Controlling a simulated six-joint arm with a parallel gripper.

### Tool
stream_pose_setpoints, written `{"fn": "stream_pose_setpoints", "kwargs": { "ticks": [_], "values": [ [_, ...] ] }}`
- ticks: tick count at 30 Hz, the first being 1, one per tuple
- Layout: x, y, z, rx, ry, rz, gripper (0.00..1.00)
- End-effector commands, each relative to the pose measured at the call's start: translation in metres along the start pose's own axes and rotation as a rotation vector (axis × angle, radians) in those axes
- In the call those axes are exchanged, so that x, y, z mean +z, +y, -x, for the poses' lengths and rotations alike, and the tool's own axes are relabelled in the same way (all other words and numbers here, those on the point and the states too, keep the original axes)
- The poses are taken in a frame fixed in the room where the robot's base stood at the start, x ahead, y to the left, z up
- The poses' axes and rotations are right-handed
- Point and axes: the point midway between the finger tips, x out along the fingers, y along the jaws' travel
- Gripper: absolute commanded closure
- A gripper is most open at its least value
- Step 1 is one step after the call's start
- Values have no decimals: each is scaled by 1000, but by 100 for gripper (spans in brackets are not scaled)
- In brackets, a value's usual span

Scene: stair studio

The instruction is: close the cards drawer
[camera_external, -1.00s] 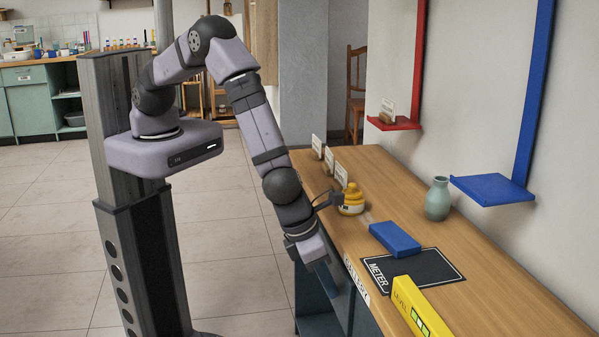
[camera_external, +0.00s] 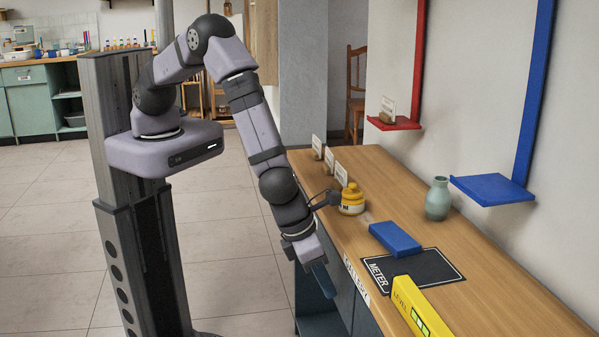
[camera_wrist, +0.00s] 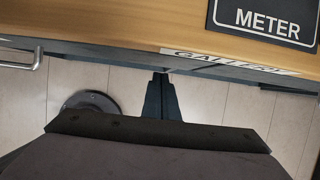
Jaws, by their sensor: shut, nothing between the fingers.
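My gripper (camera_external: 325,281) is shut and empty, pointing down beside the front edge of the wooden bench (camera_external: 462,268). In the wrist view the closed fingers (camera_wrist: 161,82) are just off the bench front, below a white label strip (camera_wrist: 225,62) that seems to read "GALLERY". A metal handle (camera_wrist: 22,62) sticks out from the bench front at the left of the wrist view. I cannot tell whether it belongs to the cards drawer. No drawer marked as cards is readable, and my arm hides part of the bench front in the external view.
On the bench are a yellow jar (camera_external: 352,203), a blue block (camera_external: 394,238), a black METER mat (camera_external: 432,268), a yellow level (camera_external: 418,310), a green vase (camera_external: 438,200) and small upright white cards (camera_external: 341,174). Red (camera_external: 394,123) and blue (camera_external: 492,189) shelves stand behind. The floor at left is clear.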

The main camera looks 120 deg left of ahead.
Motion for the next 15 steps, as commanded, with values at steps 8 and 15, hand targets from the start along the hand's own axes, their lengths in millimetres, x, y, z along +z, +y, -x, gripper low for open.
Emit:
{"fn": "stream_pose_setpoints", "kwargs": {
  "ticks": [8,15],
  "values": [
    [-21,-1,40,-3,1,-2,100],
    [-22,-1,81,-1,3,-3,100]
  ]
}}
